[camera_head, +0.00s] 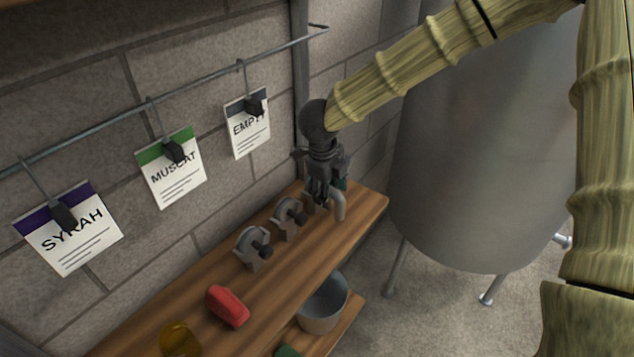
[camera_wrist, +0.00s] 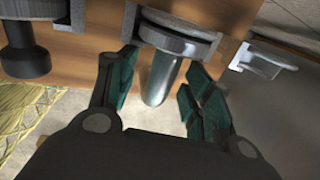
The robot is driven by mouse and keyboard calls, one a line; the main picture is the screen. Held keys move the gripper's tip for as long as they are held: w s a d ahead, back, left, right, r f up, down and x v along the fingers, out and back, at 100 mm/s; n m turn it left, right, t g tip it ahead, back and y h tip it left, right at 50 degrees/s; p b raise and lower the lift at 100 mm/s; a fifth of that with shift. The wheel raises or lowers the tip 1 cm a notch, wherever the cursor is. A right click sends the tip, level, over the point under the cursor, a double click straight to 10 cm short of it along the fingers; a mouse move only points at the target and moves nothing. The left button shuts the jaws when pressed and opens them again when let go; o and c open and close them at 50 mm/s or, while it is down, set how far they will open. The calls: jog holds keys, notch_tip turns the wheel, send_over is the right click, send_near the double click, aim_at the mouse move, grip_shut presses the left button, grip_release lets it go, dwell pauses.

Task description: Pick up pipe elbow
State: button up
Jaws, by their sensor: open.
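The pipe elbow (camera_head: 340,206) is a smooth grey bent pipe at the far right end of the wooden shelf, its end hanging past the shelf's front edge. In the wrist view its pale metal tube (camera_wrist: 158,80) points down toward me below a round collar. My gripper (camera_head: 325,190) is at the elbow, partly hiding it in the head view. In the wrist view my gripper (camera_wrist: 160,88) is open, with its teal pads on either side of the tube and gaps showing; whether either pad touches it is unclear.
Two grey holders with dark knobs (camera_head: 253,249) (camera_head: 289,218) stand left of the elbow on the shelf (camera_head: 195,277). A red block (camera_head: 227,306) and an amber object (camera_head: 180,340) lie nearer. A bucket (camera_head: 323,306) sits below. A large steel tank (camera_head: 480,170) stands right.

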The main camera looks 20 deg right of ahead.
jog(key=shift+d+f, duration=0.1)
jog(key=shift+f, duration=0.35)
grip_shut()
jog(key=shift+r, duration=0.1)
notch_tip(320, 180, up, 3)
jog(key=shift+r+b, duration=0.2)
jog(key=shift+b, duration=0.6)
jog(key=s+a+b, duration=0.2)
jog(key=s, duration=0.5)
jog(key=s+a+r+b, duration=0.1)
jog(key=s+a, duration=0.2)
jog(key=s, duration=0.5)
jog(key=shift+r+b, duration=0.25)
jog(key=shift+b, duration=0.15)
